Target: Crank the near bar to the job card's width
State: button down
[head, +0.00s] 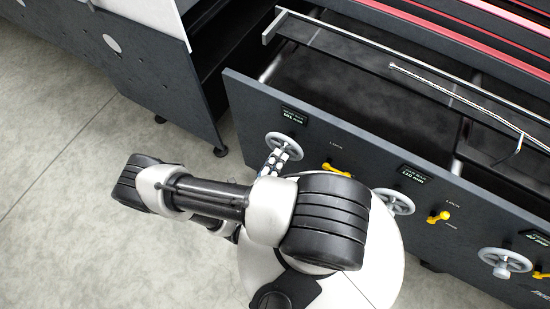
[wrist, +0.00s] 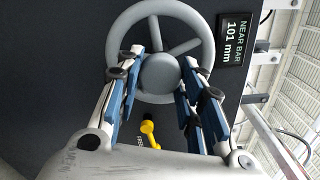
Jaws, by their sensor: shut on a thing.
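The near bar's grey handwheel (head: 285,146) is on the dark front panel, and it fills the top of the wrist view (wrist: 112,32). Its display (wrist: 234,40) reads "NEAR BAR 101 mm". My gripper (wrist: 160,66) is shut on the handwheel's round grey knob (wrist: 160,76), one finger on each side. In the head view my gripper (head: 276,160) is at the wheel, partly hidden by my arm. A yellow lock lever (head: 338,169) is right of the wheel; it also shows in the wrist view (wrist: 149,131). I cannot make out a job card.
Another handwheel (head: 398,202) with a display reading about 110 mm and its yellow lever (head: 438,217) are to the right. A third handwheel (head: 504,262) is at the lower right. Metal rails (head: 455,97) run above the panel. Grey floor (head: 60,160) is open at the left.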

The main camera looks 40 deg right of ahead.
jog(key=shift+f+n, duration=0.1)
jog(key=shift+n, duration=0.5)
jog(key=shift+s, duration=0.1)
jog(key=c, duration=1.1)
grip_release()
jog(key=v, duration=1.2)
